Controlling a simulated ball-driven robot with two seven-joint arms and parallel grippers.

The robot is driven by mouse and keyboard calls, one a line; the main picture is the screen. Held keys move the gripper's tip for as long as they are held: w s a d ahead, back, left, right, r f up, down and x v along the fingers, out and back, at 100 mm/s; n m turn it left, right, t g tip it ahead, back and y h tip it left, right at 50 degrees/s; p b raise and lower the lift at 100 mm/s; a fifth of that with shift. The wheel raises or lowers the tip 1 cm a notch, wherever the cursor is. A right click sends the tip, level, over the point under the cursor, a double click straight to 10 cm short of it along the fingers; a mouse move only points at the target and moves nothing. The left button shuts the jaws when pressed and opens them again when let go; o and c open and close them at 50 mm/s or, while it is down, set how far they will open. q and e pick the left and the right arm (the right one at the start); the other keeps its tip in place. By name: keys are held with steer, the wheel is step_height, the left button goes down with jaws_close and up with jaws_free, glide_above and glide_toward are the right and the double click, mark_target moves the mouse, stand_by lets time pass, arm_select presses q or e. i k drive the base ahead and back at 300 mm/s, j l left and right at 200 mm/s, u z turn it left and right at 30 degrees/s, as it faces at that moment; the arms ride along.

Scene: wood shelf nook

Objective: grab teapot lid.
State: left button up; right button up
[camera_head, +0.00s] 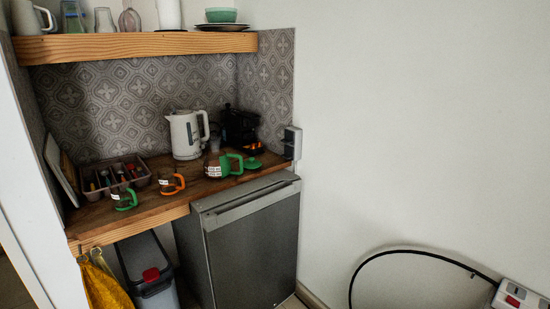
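The teapot (215,167) stands on the wooden counter and has a clear body and a green handle. A green lid (253,164) appears to lie on the counter just right of the handle, apart from the pot. It is small in the view, so its details are hard to make out. Neither of my grippers is in view.
A white kettle (186,135) and a dark machine (240,126) stand behind the teapot. Mugs with green (124,200) and orange (172,184) handles and a cutlery tray (112,178) are to the left. A shelf (140,46) overhangs; a fridge (252,245) is below.

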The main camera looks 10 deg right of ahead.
mark_target(252, 164)
steer(key=i+l+z, duration=0.1)
steer(key=i+z, duration=0.2)
steer(key=i, duration=0.4)
steer(key=i+z, duration=0.3)
steer(key=i, duration=0.35)
